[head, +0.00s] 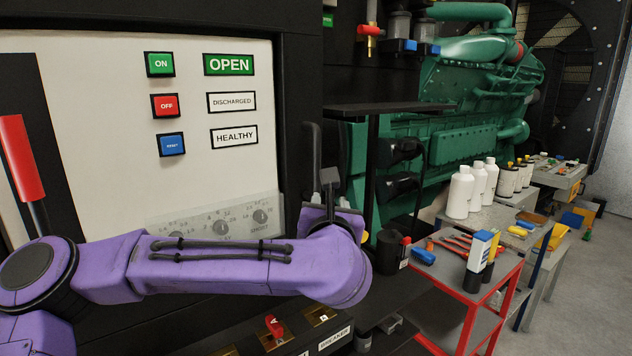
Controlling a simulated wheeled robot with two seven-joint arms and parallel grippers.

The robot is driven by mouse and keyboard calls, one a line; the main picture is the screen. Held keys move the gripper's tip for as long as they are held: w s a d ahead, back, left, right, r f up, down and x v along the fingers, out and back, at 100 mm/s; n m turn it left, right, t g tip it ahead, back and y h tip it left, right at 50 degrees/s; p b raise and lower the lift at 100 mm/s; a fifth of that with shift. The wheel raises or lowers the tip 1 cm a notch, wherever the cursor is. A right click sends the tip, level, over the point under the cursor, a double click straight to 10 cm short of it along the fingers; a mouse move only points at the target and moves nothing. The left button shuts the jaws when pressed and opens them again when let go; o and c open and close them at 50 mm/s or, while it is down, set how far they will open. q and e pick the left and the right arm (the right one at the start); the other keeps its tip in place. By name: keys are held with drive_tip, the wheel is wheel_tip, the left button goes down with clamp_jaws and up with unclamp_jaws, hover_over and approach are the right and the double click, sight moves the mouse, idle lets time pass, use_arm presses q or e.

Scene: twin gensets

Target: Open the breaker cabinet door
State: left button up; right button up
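The breaker cabinet (110,90) fills the left of the head view. It has a pale front panel in a black surround. The panel carries a green ON button (160,64), a red OFF button (165,106), a blue button (171,144) and OPEN, DISCHARGED and HEALTHY labels. A dark upright bar (312,148), which looks like a handle, stands at the panel's right side. My purple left arm crosses low in front of the cabinet. My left gripper (329,178) is beside this bar; its fingers are dark against dark, so contact and opening are unclear. My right gripper is out of view.
A red lever (22,158) stands at the far left. A red switch (274,326) sits below my arm. On the right are a red-framed cart (468,296) with tools, a bench with white bottles (460,192), and a green engine (470,90). Grey floor lies far right.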

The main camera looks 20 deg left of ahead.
sight(317, 167)
use_arm(q)
wheel_tip(317, 167, up, 5)
drive_tip(key=a+n, duration=0.2)
drive_tip(key=a, duration=0.1)
drive_tip(key=shift+y, duration=0.4)
drive_tip(key=p+x, duration=0.2)
drive_tip(key=x, duration=0.1)
drive_tip(key=p+x, duration=0.2)
drive_tip(key=x, duration=0.1)
drive_tip(key=p+x, duration=0.2)
drive_tip(key=x, duration=0.1)
drive_tip(key=shift+d, duration=0.3)
drive_tip(key=shift+w+a+f, duration=0.1)
drive_tip(key=shift+w, duration=0.2)
drive_tip(key=shift+w+f, duration=0.1)
clamp_jaws()
